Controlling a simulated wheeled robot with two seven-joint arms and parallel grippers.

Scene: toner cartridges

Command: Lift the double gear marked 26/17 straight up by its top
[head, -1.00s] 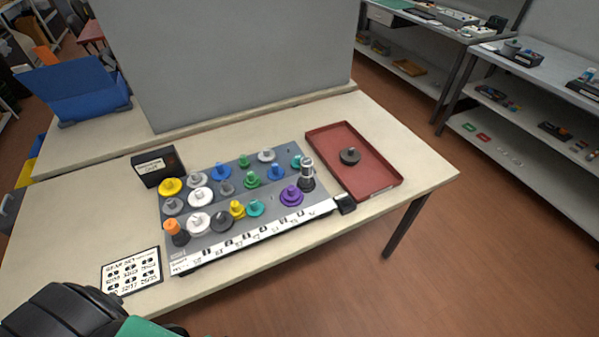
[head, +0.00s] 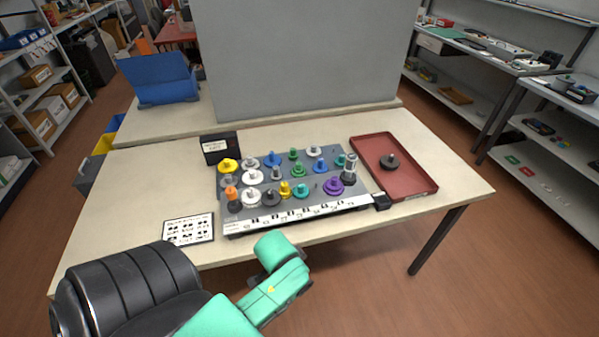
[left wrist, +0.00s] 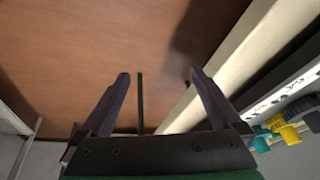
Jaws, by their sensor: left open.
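The grey gear board (head: 234,218) stands on the table with several coloured gears on posts. The number markings are too small to read, so I cannot tell which gear is 26/17. Candidates that look stepped include the purple gear (head: 334,186), the yellow gear (head: 285,190) and the green gear (head: 294,168). My left arm's green links show at the bottom of the head view, in front of the table. My left gripper (left wrist: 160,82) is open and empty in the left wrist view, over the floor beside the table's front edge. My right gripper is not in view.
A red tray (head: 434,191) with one dark gear (head: 389,161) lies right of the board. A black box (head: 219,148) stands behind its left end. A printed card (head: 188,229) lies at the front left. A tall grey panel (head: 300,60) rises behind. The left tabletop is clear.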

